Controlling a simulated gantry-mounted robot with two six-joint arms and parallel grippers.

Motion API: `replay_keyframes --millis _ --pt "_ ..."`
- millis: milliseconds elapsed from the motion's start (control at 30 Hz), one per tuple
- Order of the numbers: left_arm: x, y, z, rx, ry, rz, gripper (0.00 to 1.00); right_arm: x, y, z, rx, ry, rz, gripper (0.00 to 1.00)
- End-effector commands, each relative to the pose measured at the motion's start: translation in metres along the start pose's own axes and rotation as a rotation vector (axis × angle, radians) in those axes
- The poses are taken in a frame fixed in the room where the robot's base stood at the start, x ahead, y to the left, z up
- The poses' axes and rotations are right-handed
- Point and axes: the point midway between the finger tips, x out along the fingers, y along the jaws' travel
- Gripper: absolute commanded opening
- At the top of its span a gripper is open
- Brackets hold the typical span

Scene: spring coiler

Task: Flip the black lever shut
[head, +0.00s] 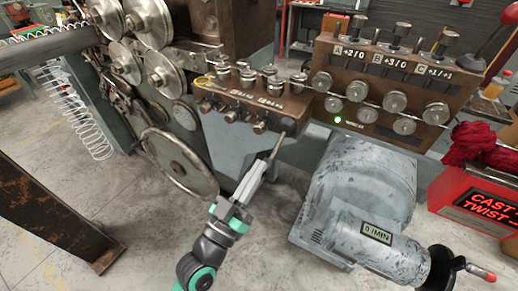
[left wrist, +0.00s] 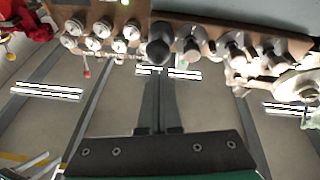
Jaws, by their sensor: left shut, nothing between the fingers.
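My left gripper (head: 281,137) reaches up from the bottom of the head view, its fingers together and empty. The fingertips are just in front of the brown panel (head: 238,98) with its small knobs. In the left wrist view the closed fingers (left wrist: 160,76) point at a dark round knob (left wrist: 159,52), which may be the end of the black lever; whether they touch it I cannot tell. I cannot make out the lever clearly in the head view. My right gripper is not in view.
A brown roller panel (head: 390,82) stands behind to the right. A grey motor housing (head: 357,190) with a dark crank handle (head: 443,268) is right of my left arm. A large handwheel (head: 180,165) is on the left. Red cloth (head: 480,146) lies on a red box at the right.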

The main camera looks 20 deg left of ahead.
Motion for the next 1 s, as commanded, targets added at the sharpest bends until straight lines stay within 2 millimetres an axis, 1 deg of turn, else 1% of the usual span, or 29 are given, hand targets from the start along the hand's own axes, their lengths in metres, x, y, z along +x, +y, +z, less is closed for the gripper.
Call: replay_keyframes --millis 33,133,767,867,967,1000 --pt "-0.002 -0.001 0.005 0.0 0.009 0.002 0.0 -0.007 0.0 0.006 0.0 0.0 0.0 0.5" --pt "-0.001 -0.001 0.004 0.001 0.018 0.004 0.0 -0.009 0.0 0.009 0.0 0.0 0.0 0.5" --pt "0.0 -0.001 0.002 0.002 0.022 0.004 0.0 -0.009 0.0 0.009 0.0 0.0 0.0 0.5" --pt "0.001 0.001 -0.004 0.001 0.023 0.005 0.0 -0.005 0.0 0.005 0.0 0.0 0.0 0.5" --pt "0.002 0.003 -0.018 0.001 0.022 0.008 0.0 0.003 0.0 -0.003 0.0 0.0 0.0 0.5" --pt "0.002 0.004 -0.026 0.001 0.023 0.01 0.0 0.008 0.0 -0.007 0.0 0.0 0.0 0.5"
